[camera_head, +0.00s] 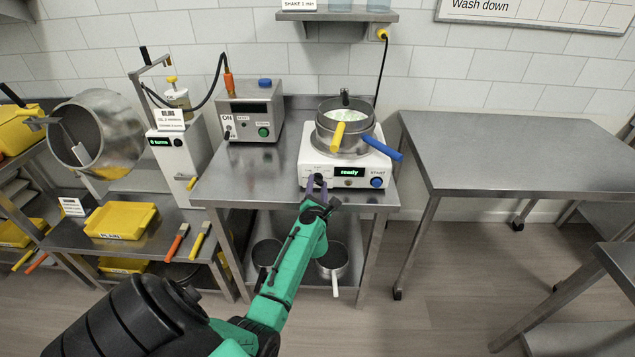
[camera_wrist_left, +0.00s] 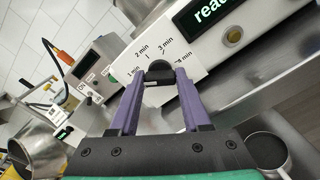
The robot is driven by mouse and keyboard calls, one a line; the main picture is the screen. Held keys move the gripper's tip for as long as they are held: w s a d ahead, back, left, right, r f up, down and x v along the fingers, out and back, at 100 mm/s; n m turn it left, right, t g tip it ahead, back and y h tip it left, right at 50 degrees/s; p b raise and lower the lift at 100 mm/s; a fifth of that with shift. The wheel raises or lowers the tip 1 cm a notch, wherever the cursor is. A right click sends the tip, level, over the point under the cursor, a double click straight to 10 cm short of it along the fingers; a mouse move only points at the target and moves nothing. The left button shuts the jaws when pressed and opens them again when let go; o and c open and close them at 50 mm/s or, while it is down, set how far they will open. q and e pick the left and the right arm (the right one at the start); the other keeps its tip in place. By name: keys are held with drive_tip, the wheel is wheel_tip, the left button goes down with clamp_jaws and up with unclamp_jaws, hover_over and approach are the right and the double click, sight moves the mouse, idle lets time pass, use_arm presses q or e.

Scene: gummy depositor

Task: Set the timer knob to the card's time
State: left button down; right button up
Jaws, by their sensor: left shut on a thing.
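The timer knob (camera_wrist_left: 158,71) is dark and sits on the front of a white machine (camera_head: 311,160). Labels for 1 min, 2 min and 3 min surround it in the left wrist view; its pointer is hard to make out. My left gripper (camera_head: 318,183) is at the left part of the machine's front. In the wrist view its purple fingers (camera_wrist_left: 158,82) are closed on the knob from both sides. The machine's display (camera_head: 349,172) reads "ready". A card (camera_head: 299,4) at the top edge is cut off and seems to read "SHAKE 1 min". My right gripper is out of view.
A blue button (camera_head: 377,183) is at the machine's right front. Steel pans (camera_head: 345,128) with yellow and blue handles stand on top. A grey control box (camera_head: 253,111) stands to the left. The steel table (camera_head: 520,150) at right is bare.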

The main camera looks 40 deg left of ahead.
use_arm(q)
drive_tip(key=shift+a+m, duration=0.1)
drive_tip(key=shift+m, duration=0.4)
drive_tip(key=c, duration=0.5)
unclamp_jaws()
drive_tip(key=shift+c, duration=0.2)
drive_tip(key=shift+o, duration=0.9)
drive_tip(key=shift+w+a+f, duration=0.1)
drive_tip(key=shift+a+f, duration=0.05)
